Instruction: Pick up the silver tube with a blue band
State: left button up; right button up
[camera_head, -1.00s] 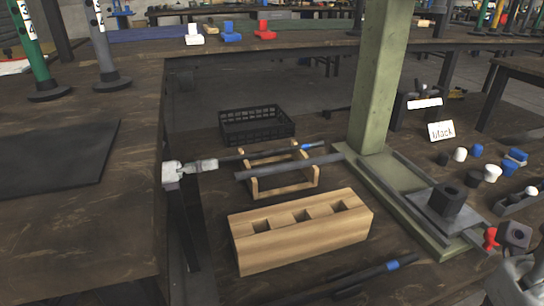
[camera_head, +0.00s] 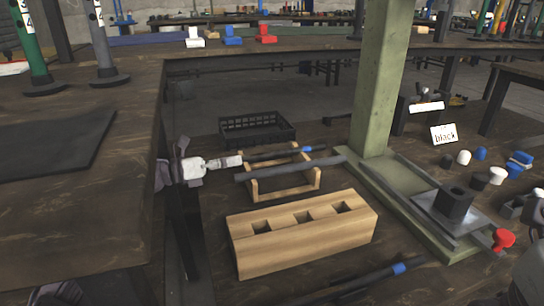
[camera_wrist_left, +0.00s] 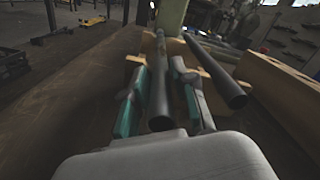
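A dark grey tube with a blue band (camera_head: 307,149) lies across the back of a wooden rack (camera_head: 318,180), its left end toward my left gripper. My left gripper (camera_head: 240,160) is at that left end. In the left wrist view, the open fingers (camera_wrist_left: 160,105) with teal pads stand on either side of the tube (camera_wrist_left: 160,85), with gaps visible; its band is not clear there. A second tube (camera_head: 280,169) lies parallel in front, with no band showing. Another tube with a blue band (camera_head: 399,268) lies at the front, near the wooden block. My right gripper's fingers are not seen.
A wooden block with square holes (camera_head: 300,240) stands in front of the rack. A black crate (camera_head: 256,127) is behind it. A green post (camera_head: 382,80) with a base rises to the right.

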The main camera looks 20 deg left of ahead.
pick_arm(q)
grip_shut()
jog(key=shift+r, duration=0.1)
